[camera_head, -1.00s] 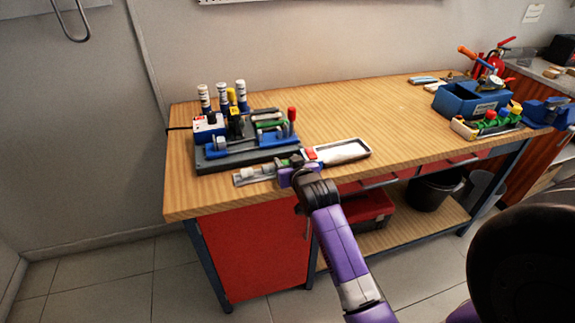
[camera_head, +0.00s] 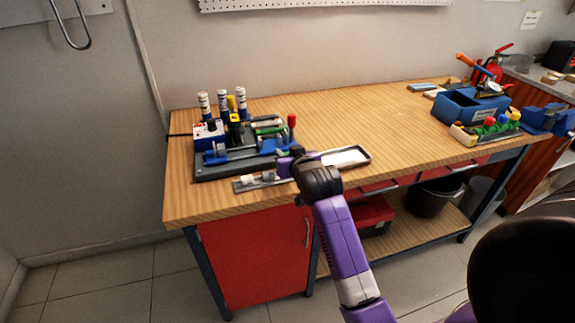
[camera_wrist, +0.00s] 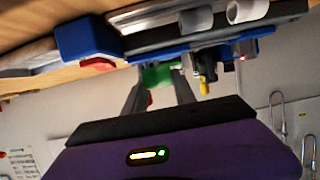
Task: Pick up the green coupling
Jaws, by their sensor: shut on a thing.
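The green coupling (camera_wrist: 156,76) shows in the wrist view between the two grey fingers of my gripper (camera_wrist: 158,88). The fingers are shut on it. In the head view my gripper (camera_head: 292,160) is over the front of the workbench, by the right front corner of the blue and grey fixture (camera_head: 240,157). The coupling is hidden there behind my wrist. A narrow grey holder (camera_head: 252,184) with light fittings lies at the bench's front edge, just left of and below my gripper.
A shallow tray (camera_head: 362,156) with a white pad lies right of my gripper. Several bottles (camera_head: 204,104) stand behind the fixture, which has an upright red-tipped lever (camera_head: 291,121). A blue toolbox (camera_head: 460,106) stands far right. The middle of the wooden bench (camera_head: 370,115) is clear.

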